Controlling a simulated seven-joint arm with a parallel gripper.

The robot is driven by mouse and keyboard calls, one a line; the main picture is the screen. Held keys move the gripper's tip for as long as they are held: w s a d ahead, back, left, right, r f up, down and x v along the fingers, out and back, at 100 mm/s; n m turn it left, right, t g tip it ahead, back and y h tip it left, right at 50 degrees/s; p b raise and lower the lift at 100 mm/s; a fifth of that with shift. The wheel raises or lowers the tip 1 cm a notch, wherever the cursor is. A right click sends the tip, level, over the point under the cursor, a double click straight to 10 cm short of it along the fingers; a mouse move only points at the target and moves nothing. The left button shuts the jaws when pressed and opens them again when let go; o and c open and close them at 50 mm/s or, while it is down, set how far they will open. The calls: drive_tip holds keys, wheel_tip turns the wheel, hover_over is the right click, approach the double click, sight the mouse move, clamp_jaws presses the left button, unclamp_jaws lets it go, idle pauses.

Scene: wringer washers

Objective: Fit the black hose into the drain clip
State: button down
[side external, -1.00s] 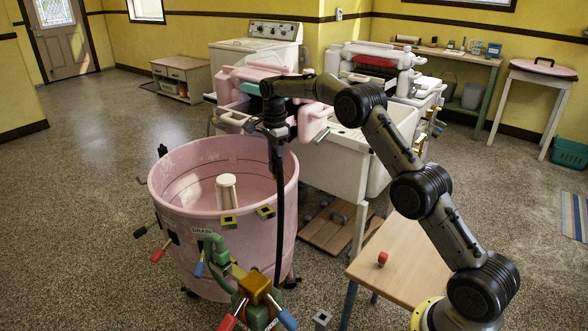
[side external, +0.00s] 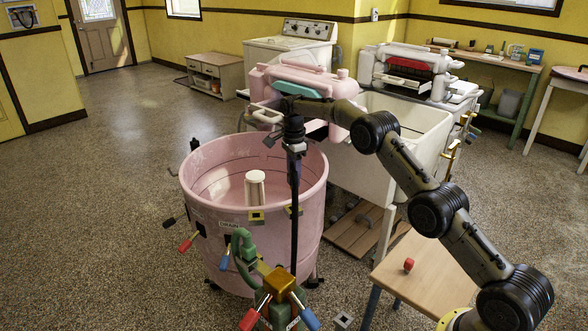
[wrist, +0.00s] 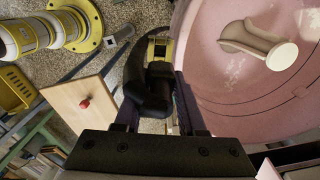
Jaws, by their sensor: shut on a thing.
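The black hose (side external: 294,225) hangs nearly straight down in front of the pink tub in the side external view. My gripper (side external: 294,147) is shut on its upper part, above the tub's near rim. In the wrist view the black hose (wrist: 150,92) sits between the fingers of my gripper (wrist: 157,112). Two yellow-and-black clips are on the tub's near side: a left one (side external: 256,216) and a right one (side external: 300,211), which the hose partly covers. A yellow clip (wrist: 157,48) also shows just beyond the hose in the wrist view. I cannot tell whether hose and clip touch.
The pink tub (side external: 205,205) has a DRAIN label (side external: 229,225) and a white post inside. Valves with red and blue handles (side external: 277,290) stand low in front. A wooden table (side external: 425,265) with a red object is at right; a white sink (side external: 405,125) is behind.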

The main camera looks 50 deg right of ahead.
sight(294, 189)
idle(0.4)
drive_tip(key=shift+f, duration=3.1)
drive_tip(key=shift+f, duration=1.2)
idle(0.8)
drive_tip(key=shift+s+f, duration=0.1)
drive_tip(key=shift+f, duration=0.6)
idle(1.5)
